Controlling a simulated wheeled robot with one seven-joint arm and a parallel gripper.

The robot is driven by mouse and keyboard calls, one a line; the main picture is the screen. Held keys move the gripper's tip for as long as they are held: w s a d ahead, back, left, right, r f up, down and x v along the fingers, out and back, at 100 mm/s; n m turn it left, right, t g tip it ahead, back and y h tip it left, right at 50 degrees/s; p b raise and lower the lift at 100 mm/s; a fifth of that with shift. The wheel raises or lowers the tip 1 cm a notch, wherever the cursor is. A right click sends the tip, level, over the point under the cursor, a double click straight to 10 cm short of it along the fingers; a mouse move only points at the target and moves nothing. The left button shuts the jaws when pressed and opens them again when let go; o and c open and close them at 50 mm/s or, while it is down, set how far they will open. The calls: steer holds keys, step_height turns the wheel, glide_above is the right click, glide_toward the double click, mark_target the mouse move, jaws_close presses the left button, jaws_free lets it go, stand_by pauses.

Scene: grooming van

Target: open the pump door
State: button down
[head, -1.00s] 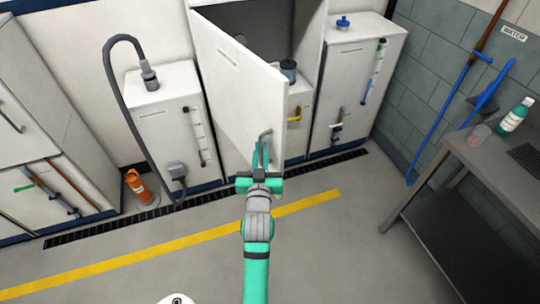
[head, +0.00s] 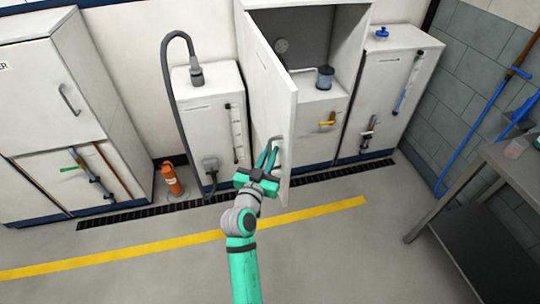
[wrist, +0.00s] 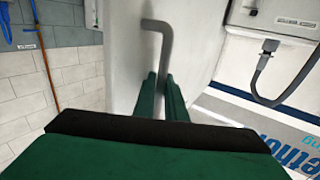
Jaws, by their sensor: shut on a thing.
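The white pump door (head: 272,115) stands swung wide open on its left side, its face towards the left. Its grey bar handle (head: 277,152) is near the door's lower free edge. My gripper (head: 268,160) is shut on this handle. In the wrist view the handle (wrist: 166,45) rises from between my green fingers (wrist: 164,95), against the white door face (wrist: 125,55).
A white unit with a grey hose (head: 166,80) stands left of the door, with an orange cylinder (head: 172,178) on the floor beside it. A grey table (head: 480,190) stands at the right. The floor around the yellow line (head: 150,247) is clear.

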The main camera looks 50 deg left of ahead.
stand_by(0.3)
steer(key=c, duration=2.1)
jaws_free()
steer(key=shift+w, duration=0.15)
steer(key=v, duration=1)
steer(key=shift+s+d, duration=0.2)
steer(key=shift+s, duration=0.15)
